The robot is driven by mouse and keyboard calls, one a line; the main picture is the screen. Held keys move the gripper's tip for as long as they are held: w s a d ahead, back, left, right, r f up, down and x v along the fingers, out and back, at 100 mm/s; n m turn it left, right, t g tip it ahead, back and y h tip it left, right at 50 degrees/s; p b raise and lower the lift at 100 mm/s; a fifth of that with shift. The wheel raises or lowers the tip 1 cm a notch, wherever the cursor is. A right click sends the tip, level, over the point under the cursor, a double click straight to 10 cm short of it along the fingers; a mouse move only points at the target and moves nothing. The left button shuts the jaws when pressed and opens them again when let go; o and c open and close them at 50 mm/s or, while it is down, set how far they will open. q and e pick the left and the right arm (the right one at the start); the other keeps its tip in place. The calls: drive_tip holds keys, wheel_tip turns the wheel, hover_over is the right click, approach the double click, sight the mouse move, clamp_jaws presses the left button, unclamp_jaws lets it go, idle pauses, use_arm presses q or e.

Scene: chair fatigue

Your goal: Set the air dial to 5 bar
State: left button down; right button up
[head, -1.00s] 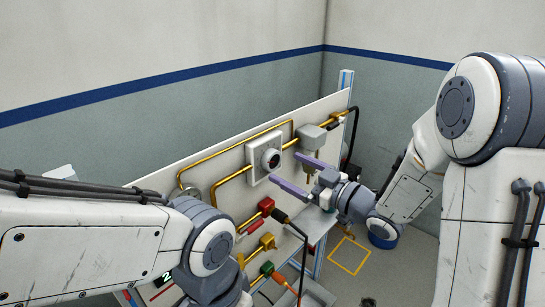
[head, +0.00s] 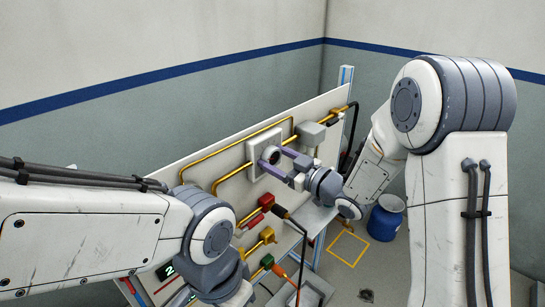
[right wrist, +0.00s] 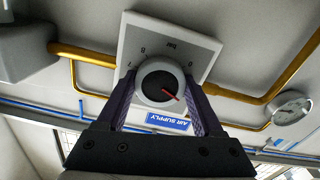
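The air dial (head: 271,155) is a round knob with a dark face on a square white plate on the slanted panel. In the right wrist view the dial (right wrist: 160,82) shows a red pointer aimed toward the lower right; the plate's markings are upside down and too small to read surely. My right gripper (head: 284,166) is at the dial, its two purple fingers spread on either side of the knob. In the right wrist view the gripper (right wrist: 161,88) straddles the knob closely; firm contact cannot be told. My left gripper is out of view below the left arm.
Yellow pipes run along the panel, with a grey box (head: 311,134) right of the dial. A red valve handle (head: 266,201) and cables lie below. A blue "AIR SUPPLY" label (right wrist: 168,121) and a round gauge (right wrist: 292,107) show near the dial. A blue barrel (head: 386,218) stands at right.

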drive_tip(key=shift+m, duration=0.3)
drive_tip(key=m+p, duration=0.1)
drive_tip(key=m, duration=0.3)
drive_tip(key=shift+r+m+p, duration=0.1)
drive_tip(key=shift+m+p, duration=0.2)
drive_tip(key=shift+m, duration=0.1)
drive_tip(key=m+p, duration=0.2)
drive_tip(key=m, duration=0.2)
drive_tip(key=shift+m, duration=0.3)
drive_tip(key=m+p, duration=0.2)
drive_tip(key=m, duration=0.3)
drive_tip(key=shift+w+d, duration=0.1)
drive_tip(key=shift+m+p, duration=1.35)
drive_tip(key=shift+m, duration=1.15)
drive_tip(key=shift+f, duration=0.2)
drive_tip(key=o, duration=1.4)
